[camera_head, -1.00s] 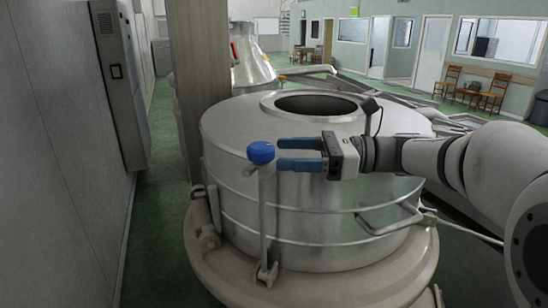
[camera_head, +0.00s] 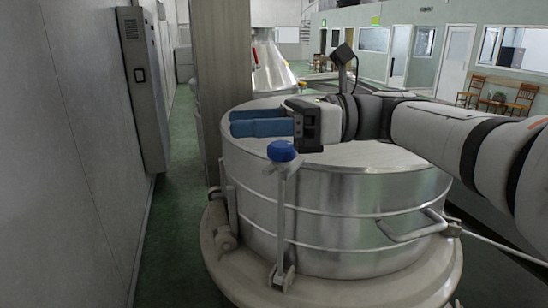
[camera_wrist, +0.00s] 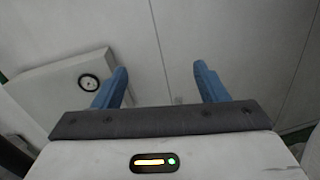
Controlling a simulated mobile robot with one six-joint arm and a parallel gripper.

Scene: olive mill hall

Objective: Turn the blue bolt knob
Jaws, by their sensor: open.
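The blue bolt knob (camera_head: 281,151) sits on top of an upright metal bolt at the near side of a large steel vessel (camera_head: 340,200). My gripper (camera_head: 232,123) has blue fingers that point left in the head view. It is above and a little left of the knob in the picture, apart from it, with nothing between the fingers. In the wrist view the two fingers (camera_wrist: 160,85) are spread wide and empty, facing a pale wall. The knob does not show in the wrist view. My arm hides part of the vessel's top.
A square post (camera_head: 222,70) stands just behind the vessel on the left. A grey wall cabinet (camera_head: 143,85) is on the left wall. A bent handle (camera_head: 412,228) sticks out from the vessel's right side. Green floor (camera_head: 170,210) is clear between wall and vessel.

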